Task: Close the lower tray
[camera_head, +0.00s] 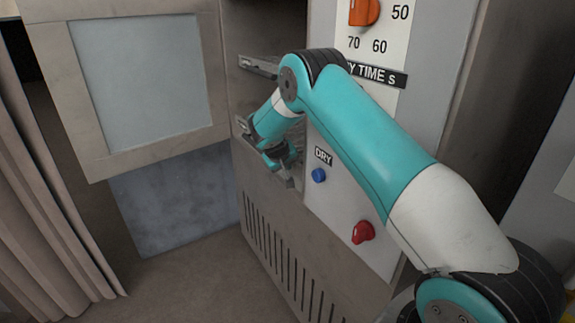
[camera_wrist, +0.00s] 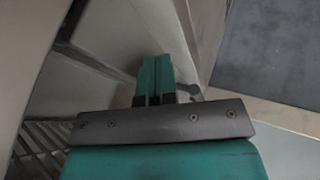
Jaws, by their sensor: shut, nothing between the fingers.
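In the head view my arm reaches into the open cabinet (camera_head: 275,205), and my gripper (camera_head: 287,178) is low in its opening, partly hidden by my own wrist. In the wrist view my gripper (camera_wrist: 156,62) is shut and empty, its teal fingertips together near pale grey metal surfaces. A metal rail end or bracket (camera_head: 243,125) shows at the left of the opening at the lower level. The lower tray itself is not clearly visible, as my arm covers much of the opening. I cannot tell whether my fingertips touch anything.
The cabinet door (camera_head: 137,80) with its pale window stands open at the left. An upper rail (camera_head: 258,66) crosses the opening above. A blue button (camera_head: 319,175) and a red knob (camera_head: 362,232) are on the panel at right. A curtain (camera_head: 50,200) hangs far left.

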